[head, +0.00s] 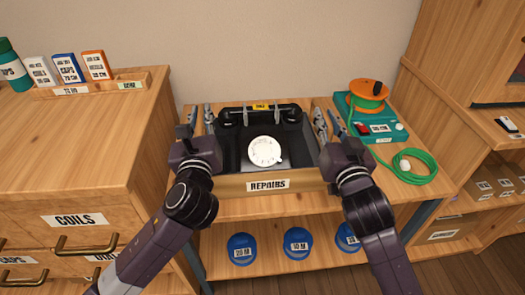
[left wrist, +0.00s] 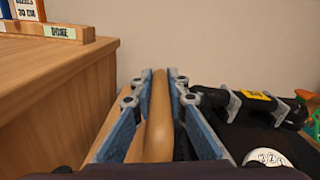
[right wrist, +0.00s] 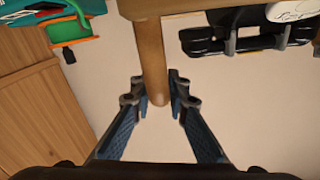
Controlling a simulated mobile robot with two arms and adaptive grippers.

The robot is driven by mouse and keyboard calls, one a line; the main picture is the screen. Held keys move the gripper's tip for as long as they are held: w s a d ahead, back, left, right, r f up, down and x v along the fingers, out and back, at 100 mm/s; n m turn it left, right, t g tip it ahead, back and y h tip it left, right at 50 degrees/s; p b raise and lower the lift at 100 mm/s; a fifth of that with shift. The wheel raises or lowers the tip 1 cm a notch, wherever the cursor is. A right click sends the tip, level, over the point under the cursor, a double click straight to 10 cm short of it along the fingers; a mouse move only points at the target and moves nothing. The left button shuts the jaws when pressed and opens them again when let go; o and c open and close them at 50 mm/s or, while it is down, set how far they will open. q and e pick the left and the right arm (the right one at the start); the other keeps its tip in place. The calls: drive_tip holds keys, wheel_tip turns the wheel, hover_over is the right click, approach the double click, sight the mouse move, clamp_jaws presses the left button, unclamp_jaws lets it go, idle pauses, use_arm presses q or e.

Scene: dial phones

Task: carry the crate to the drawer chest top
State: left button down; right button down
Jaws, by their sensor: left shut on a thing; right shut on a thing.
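The wooden crate (head: 228,187) labelled REPAIRS is in the middle of the head view, with a black dial phone (head: 263,151) inside. My left gripper (head: 198,122) is shut on its left side wall, which lies between the fingers in the left wrist view (left wrist: 157,125). My right gripper (head: 328,122) is shut on its right side wall, also between the fingers in the right wrist view (right wrist: 152,55). The crate looks level; I cannot tell whether it touches the bench. The drawer chest top (head: 110,115) is at the left.
The chest top holds a labelled wooden rack (head: 130,84), several small boxes and a green bottle (head: 12,62) at the back; its front is clear. The bench (head: 420,192) holds a teal device (head: 350,110) with a green cord right of the crate. Blue round containers (head: 298,243) sit below.

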use_arm(q)
drive_tip(key=shift+r, duration=0.25)
use_arm(e)
drive_tip(key=shift+r, duration=0.25)
use_arm(q)
drive_tip(key=shift+r+p, duration=0.15)
drive_tip(key=shift+p, duration=0.15)
use_arm(e)
drive_tip(key=shift+d+r, duration=0.1)
